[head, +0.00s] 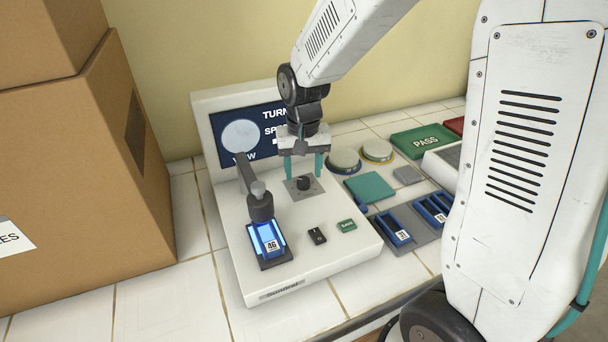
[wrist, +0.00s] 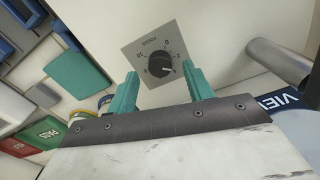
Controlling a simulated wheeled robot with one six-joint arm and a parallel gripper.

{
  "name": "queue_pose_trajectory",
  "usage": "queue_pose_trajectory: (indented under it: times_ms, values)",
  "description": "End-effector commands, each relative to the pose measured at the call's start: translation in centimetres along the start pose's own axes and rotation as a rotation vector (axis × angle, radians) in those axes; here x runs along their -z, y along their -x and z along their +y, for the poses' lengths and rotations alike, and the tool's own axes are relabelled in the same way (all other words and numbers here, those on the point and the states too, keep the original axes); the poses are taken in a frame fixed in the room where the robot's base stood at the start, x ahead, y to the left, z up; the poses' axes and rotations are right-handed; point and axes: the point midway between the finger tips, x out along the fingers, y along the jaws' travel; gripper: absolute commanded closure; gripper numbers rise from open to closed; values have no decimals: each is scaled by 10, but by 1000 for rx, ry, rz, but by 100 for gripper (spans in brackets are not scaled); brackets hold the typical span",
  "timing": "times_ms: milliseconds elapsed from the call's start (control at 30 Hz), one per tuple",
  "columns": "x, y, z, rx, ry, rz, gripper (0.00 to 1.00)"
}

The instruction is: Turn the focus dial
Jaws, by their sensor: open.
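The focus dial (head: 303,183) is a small black knob on a grey square plate on top of the white instrument (head: 335,262). In the wrist view the dial (wrist: 161,66) shows with a white pointer line and printed marks around it. My gripper (head: 303,178) is above the dial with its teal fingers pointing down, one on each side of it. In the wrist view my gripper (wrist: 162,80) is open, and the fingertips are apart from the knob. Whether the tips are level with the knob I cannot tell.
The instrument's screen (head: 262,120) stands behind, and a microscope-like arm (head: 258,190) with a lit blue sample holder (head: 266,240) is to the left. A black switch (head: 317,236) and green button (head: 347,225) sit in front. Blue cassettes (head: 393,230) lie right; cardboard boxes (head: 70,170) stand left.

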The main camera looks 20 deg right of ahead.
Motion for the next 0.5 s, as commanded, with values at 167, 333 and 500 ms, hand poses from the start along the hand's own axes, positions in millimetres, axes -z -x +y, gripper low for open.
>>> queue_pose_trajectory:
  times_ms: [167, 333, 500]
  values:
    - [0, -18, 0, 0, 1, -1, 49]
    - [0, -22, 0, 0, 1, 1, 49]
    - [0, -22, 0, 0, 1, 1, 51]
